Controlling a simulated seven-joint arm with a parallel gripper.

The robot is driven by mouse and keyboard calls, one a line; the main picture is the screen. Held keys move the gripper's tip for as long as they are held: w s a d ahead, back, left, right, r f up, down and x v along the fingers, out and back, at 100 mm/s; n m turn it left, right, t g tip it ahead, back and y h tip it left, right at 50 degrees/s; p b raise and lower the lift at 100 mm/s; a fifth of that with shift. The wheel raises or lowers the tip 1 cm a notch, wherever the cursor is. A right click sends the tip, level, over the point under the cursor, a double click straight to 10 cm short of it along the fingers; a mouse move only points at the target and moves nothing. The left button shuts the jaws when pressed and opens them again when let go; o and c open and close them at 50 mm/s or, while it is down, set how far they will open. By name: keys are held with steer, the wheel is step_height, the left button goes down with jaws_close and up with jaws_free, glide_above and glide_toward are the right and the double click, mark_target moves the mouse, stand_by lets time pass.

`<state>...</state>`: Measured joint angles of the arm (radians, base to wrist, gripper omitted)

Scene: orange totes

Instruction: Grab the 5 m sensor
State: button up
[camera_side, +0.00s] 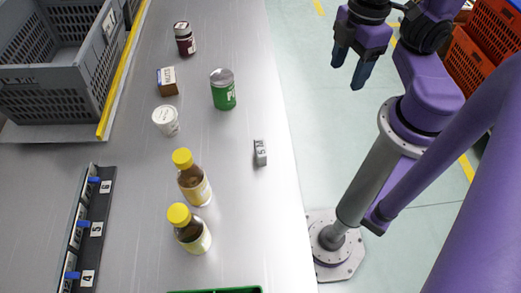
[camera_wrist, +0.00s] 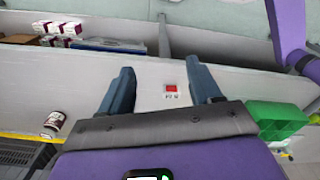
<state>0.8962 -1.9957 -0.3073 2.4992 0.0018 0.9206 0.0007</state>
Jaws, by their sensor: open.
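A small grey block (camera_side: 261,153) with a dark marking on a pale label, apparently the 5 m sensor, lies on the metal table near its right edge in the side view. My gripper (camera_side: 349,70) hangs beyond that edge, up and to the right of the block and well apart from it. Its two blue fingers are spread with nothing between them. In the wrist view my gripper (camera_wrist: 159,66) also shows open. I cannot make out the grey block in the wrist view.
A green can (camera_side: 223,90), white tub (camera_side: 166,121), small box (camera_side: 167,82), dark jar (camera_side: 185,39) and two yellow-capped bottles (camera_side: 193,182) stand left of the block. A grey crate (camera_side: 50,78) and a numbered rack (camera_side: 96,230) lie farther left. Table around the block is clear.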

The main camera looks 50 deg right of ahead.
step_height(320, 180, up, 5)
steer(key=w+a+r+n+t+y, duration=0.2)
steer(key=w+a+t+y, duration=0.15)
steer(key=w, duration=0.55)
steer(key=w+a+r+n+t+y, duration=0.2)
steer(key=w+a+n, duration=0.15)
steer(key=w, duration=0.55)
steer(key=w+a+r+n+t+y, duration=0.1)
steer(key=w+a+r+t+y, duration=0.2)
steer(key=w, duration=0.6)
steer(key=s+d+f+n+g+y, duration=0.2)
steer(key=s+d+f+n+g, duration=0.65)
steer(key=g, duration=0.65)
glide_toward(262, 143)
steer(key=shift+m, duration=0.3)
steer(key=x, duration=0.9)
steer(key=shift+s+a+f, duration=0.2)
steer(key=shift+a, duration=0.05)
jaws_close()
